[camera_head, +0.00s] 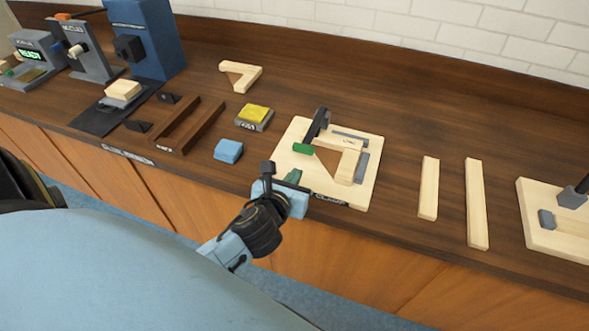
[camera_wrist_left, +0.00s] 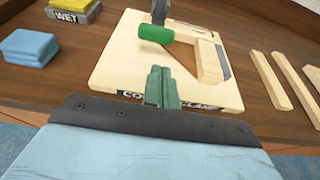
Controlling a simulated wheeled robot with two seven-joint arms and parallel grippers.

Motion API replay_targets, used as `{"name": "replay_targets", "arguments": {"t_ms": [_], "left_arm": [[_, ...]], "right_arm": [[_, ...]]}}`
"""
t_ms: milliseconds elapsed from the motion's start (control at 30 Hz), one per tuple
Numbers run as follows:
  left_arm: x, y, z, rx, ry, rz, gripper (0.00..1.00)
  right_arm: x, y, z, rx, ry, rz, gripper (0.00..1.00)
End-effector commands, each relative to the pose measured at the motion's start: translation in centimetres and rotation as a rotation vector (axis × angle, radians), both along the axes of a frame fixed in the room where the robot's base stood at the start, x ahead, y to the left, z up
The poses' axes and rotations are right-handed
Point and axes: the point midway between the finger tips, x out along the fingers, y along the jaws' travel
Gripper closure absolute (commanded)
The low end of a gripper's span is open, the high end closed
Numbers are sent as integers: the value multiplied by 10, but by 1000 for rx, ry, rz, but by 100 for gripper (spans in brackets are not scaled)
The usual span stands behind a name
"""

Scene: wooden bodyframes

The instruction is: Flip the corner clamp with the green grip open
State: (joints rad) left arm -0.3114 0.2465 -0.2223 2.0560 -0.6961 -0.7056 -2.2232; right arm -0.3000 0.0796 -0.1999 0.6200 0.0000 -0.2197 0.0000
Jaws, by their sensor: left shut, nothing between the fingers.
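The corner clamp's board (camera_head: 371,190) lies on the bench in the middle of the head view, with a wooden corner piece (camera_head: 345,165) on it. A dark lever (camera_head: 319,125) with a green grip (camera_head: 303,149) stands at the board's left side. In the left wrist view the green grip (camera_wrist_left: 156,34) lies beyond the fingers, apart from them. My left gripper (camera_head: 294,176) is at the board's front left edge, its green fingers (camera_wrist_left: 161,86) shut and empty. My right gripper is not in view.
A blue sponge (camera_head: 228,150) and a yellow pad in a grey tray (camera_head: 254,117) lie left of the board. Two loose wooden strips (camera_head: 428,188) and another light board (camera_head: 540,240) lie to the right. A wooden corner piece (camera_head: 240,75) lies behind.

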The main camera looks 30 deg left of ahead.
Motion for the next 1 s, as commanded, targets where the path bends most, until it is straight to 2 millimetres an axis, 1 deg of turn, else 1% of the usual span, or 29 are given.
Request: {"name": "replay_targets", "arguments": {"t_ms": [33, 200, 300, 400, 533, 867, 1000], "left_arm": [[10, 2, -3, 1, -2, 2, 100], [39, 9, -14, 0, -1, 2, 100], [52, 12, -19, 0, 0, 2, 100], [61, 14, -23, -1, 1, 1, 100], [66, 16, -24, 0, 1, 0, 100], [67, 16, -24, 0, 1, 0, 100], [71, 16, -21, 1, 0, -1, 100]], "right_arm": [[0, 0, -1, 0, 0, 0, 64], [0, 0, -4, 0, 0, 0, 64], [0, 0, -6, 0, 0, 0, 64], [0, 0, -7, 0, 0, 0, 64], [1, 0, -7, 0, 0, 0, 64], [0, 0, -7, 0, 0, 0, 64], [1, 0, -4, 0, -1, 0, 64]]}}
